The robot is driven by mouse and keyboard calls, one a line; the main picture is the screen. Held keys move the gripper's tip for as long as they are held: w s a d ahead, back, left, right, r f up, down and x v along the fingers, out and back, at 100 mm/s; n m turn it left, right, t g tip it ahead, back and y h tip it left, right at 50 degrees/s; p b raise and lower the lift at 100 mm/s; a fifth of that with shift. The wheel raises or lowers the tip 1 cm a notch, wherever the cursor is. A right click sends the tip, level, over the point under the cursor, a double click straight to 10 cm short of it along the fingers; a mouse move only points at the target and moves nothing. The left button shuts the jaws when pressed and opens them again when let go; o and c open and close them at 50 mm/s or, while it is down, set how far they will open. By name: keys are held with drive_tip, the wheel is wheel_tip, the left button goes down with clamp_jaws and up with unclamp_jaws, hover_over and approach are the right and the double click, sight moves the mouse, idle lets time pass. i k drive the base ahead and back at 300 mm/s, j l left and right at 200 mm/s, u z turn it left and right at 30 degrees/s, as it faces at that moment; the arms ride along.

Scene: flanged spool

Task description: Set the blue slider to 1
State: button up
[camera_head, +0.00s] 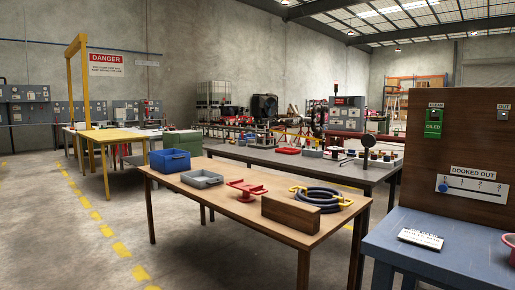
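The blue slider (443,187) is a small round blue knob at the left end of a white scale plate (480,192). The plate is marked 0, 1, 2, 3 from left to right, and the knob sits below the 0. The plate is fixed low on an upright brown board (470,135) at the right, under a "BOOKED OUT" label (473,172). My gripper is not in view.
A blue bench (450,250) stands before the board, with a white card (421,239) and a red bowl at the right edge. A green tag (433,123) hangs above. A wooden table (225,220) with bins and hoses stands left. Floor is open at far left.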

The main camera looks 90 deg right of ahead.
sight(442, 188)
drive_tip(key=z, duration=4.1)
